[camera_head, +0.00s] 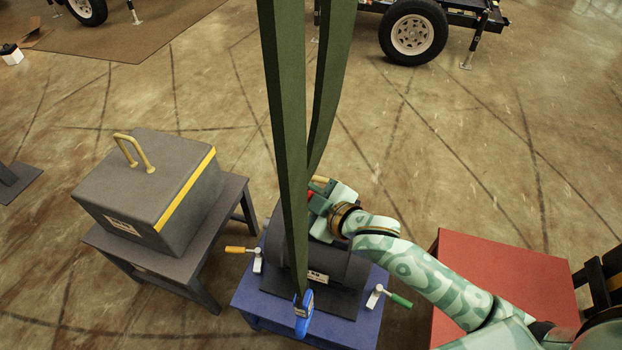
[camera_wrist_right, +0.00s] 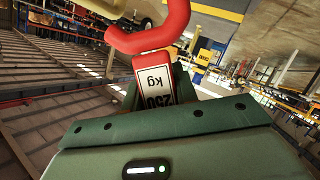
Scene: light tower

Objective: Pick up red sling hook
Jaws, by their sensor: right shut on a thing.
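The red sling hook (camera_wrist_right: 152,30) fills the top of the right wrist view, with its white "250 kg" label (camera_wrist_right: 158,79) below the curve. In the head view only a small red part of it (camera_head: 311,195) shows beside the green strap. My right gripper (camera_head: 325,200) is shut on the red sling hook, above the dark load on the blue table. The gripper body shows green in the wrist view (camera_wrist_right: 155,98); its fingers are mostly hidden there. The front strap partly covers the hook in the head view. My left gripper is not in view.
Two green straps (camera_head: 283,110) hang from above; the front one ends in a blue hook (camera_head: 303,313). A dark load (camera_head: 335,262) sits on the blue table (camera_head: 262,300) with two clamps. A grey box (camera_head: 150,185) stands left, a red table (camera_head: 505,275) right.

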